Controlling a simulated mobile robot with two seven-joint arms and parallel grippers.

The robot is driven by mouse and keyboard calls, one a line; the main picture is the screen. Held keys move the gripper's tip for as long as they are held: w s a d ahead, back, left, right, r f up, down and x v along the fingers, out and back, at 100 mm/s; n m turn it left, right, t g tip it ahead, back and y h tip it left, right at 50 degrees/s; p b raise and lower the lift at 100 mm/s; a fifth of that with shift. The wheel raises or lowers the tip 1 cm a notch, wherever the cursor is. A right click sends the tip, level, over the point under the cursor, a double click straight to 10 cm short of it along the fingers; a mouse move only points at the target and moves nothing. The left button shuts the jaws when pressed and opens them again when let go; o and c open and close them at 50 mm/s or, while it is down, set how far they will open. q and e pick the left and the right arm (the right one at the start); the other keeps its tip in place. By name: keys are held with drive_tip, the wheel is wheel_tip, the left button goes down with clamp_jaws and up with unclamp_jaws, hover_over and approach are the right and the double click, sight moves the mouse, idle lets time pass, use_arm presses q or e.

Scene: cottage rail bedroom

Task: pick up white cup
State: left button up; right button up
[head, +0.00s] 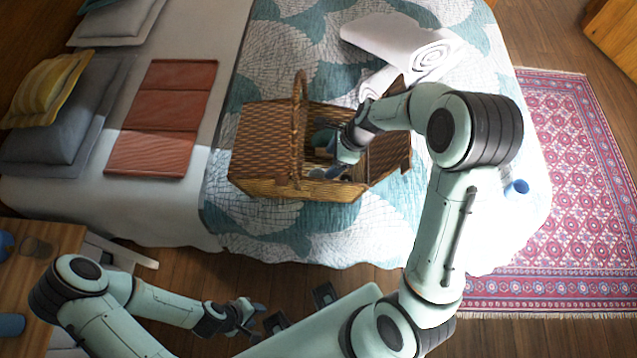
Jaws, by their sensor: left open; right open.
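I cannot clearly make out a white cup in the head view. A wicker basket (262,150) with an upright handle stands on the bed, its middle open. My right gripper (328,168) is open and reaches down into the basket opening. Small items inside the basket are partly hidden by the gripper and too small to identify. A small blue round item (517,188), perhaps a cup, shows at the bed's right edge beside my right arm. My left gripper (258,318) is open and empty, low in front of the bed, away from the basket.
Rolled white towels (400,45) lie behind the basket on the patterned quilt (275,235). A folded reddish cloth (165,110) and pillows (50,110) are on the left. A wooden table (58,235) with a glass and blue items is at lower left. A rug (580,150) covers the right floor.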

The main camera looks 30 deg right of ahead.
sight(320, 175)
drive_tip(key=x, duration=0.4)
drive_tip(key=shift+f+b, duration=0.1)
drive_tip(key=shift+b, duration=0.2)
drive_tip(key=x, duration=0.5)
drive_tip(key=shift+a+b, duration=0.15)
drive_tip(key=shift+b, duration=0.25)
use_arm(q)
drive_tip(key=shift+s+f, duration=0.35)
drive_tip(key=shift+f, duration=0.2)
drive_tip(key=shift+s+f, duration=0.3)
drive_tip(key=shift+f, duration=0.2)
use_arm(e)
drive_tip(key=shift+c, duration=0.3)
drive_tip(key=c, duration=0.8)
